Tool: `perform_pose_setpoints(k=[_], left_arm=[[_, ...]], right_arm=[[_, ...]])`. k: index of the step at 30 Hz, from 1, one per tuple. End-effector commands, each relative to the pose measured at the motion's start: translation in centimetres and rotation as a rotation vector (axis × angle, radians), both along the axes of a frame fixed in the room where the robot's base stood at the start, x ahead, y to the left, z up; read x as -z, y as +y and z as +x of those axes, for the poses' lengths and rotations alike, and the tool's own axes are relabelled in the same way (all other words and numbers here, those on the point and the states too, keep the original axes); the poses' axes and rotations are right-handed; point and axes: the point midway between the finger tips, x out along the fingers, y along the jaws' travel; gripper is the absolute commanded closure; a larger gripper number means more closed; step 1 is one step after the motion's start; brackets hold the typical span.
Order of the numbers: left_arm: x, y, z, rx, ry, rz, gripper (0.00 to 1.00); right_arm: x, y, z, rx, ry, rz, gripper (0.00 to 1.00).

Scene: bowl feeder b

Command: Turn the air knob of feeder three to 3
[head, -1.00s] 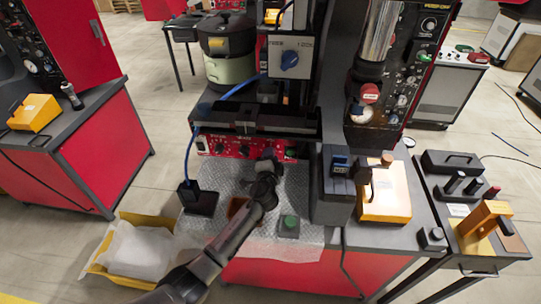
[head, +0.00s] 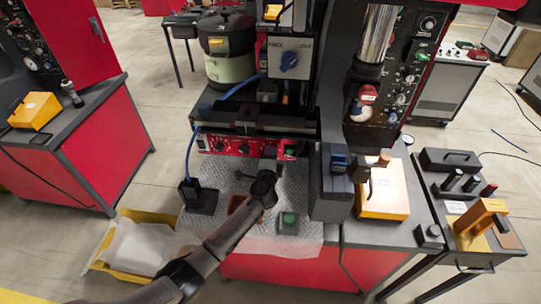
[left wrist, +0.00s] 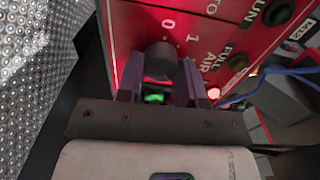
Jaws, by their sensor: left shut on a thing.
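A red control panel (head: 225,145) with dark knobs runs along the front of the middle station in the head view. My left gripper (head: 268,166) is at this panel, near its right part. Which mark the knob points to cannot be told. My right gripper is not in view.
Beneath the arm is a silver textured mat (head: 228,183), with a green-button box (head: 288,222) on it. A blue cable (head: 189,160) hangs left of the panel. An orange box (head: 383,195) stands right. A yellow tray (head: 108,264) is at lower left.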

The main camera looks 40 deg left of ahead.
Motion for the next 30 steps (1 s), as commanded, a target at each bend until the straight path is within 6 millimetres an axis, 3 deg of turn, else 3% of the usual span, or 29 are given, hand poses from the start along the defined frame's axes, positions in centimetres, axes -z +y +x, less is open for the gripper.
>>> perform_pose_setpoints(k=[6,7,14,23,30], left_arm=[[-0.1,0.0,0.0,0.000,-0.001,0.000,0.90],[-0.1,0.0,0.0,0.000,-0.001,0.000,0.63],[0.0,0.0,0.0,0.000,-0.001,-0.001,0.41],[0.0,-0.1,-0.2,0.000,-0.001,-0.002,0.40],[0.0,-1.8,-3.0,0.002,0.000,-0.004,0.40]], right_arm=[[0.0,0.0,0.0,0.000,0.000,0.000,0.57],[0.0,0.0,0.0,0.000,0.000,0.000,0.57],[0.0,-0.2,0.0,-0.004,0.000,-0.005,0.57],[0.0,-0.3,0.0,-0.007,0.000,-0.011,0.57],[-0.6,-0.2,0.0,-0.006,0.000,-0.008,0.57]])
